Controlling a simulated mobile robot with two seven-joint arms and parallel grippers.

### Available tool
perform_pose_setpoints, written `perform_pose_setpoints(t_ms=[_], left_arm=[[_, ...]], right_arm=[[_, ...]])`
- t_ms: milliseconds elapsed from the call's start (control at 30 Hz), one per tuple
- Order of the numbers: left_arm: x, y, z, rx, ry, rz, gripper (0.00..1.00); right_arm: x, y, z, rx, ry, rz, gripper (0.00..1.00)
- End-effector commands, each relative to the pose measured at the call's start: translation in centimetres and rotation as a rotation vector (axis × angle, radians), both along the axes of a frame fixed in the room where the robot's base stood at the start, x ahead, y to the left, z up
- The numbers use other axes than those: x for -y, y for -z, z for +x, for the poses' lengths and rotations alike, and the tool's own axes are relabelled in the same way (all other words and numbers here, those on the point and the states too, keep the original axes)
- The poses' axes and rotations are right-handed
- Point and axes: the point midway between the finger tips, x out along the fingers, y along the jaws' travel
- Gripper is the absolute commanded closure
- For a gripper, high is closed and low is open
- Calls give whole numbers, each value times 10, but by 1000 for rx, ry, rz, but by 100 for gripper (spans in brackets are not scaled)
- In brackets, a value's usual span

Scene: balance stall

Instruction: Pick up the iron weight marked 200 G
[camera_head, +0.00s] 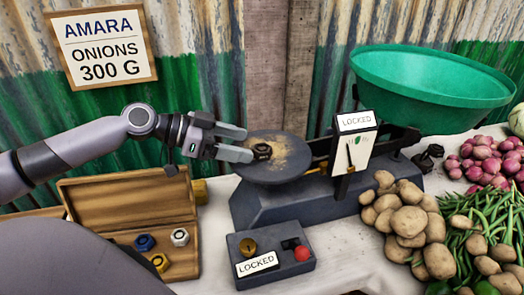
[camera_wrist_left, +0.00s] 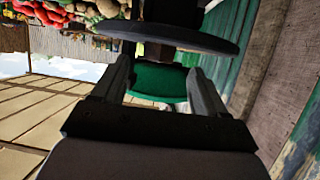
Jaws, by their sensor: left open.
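A small dark weight (camera_head: 262,151) sits on the round pan (camera_head: 284,168) of the balance. Its marking is too small to read. My left gripper (camera_head: 248,144) is open and empty, with its fingers pointing right at the pan's left side, just left of the dark weight. In the left wrist view the gripper's two fingers (camera_wrist_left: 163,85) are spread apart, and the pan's edge (camera_wrist_left: 185,38) lies across the picture beyond them. I cannot make out the weight there. Blue (camera_head: 145,242), white (camera_head: 180,237) and yellow (camera_head: 159,262) weights lie in the open wooden box (camera_head: 130,200).
The balance (camera_head: 300,198) has a LOCKED sign (camera_head: 356,121) and a large green bowl (camera_head: 432,78). A control box (camera_head: 272,270) with a red button stands in front. Potatoes (camera_head: 404,222), onions (camera_head: 485,160) and green beans (camera_head: 485,215) fill the right side.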

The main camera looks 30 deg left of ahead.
Motion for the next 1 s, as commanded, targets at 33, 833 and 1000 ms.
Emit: perform_pose_setpoints(t_ms=[33,833,1000], left_arm=[[2,-1,2,2,1,2,27],[30,14,27,0,-1,2,27],[30,14,27,0,-1,2,43]], right_arm=[[0,0,0,0,-1,-1,45],[3,-7,-1,4,0,-9,45],[3,-7,-1,4,1,-10,45]])
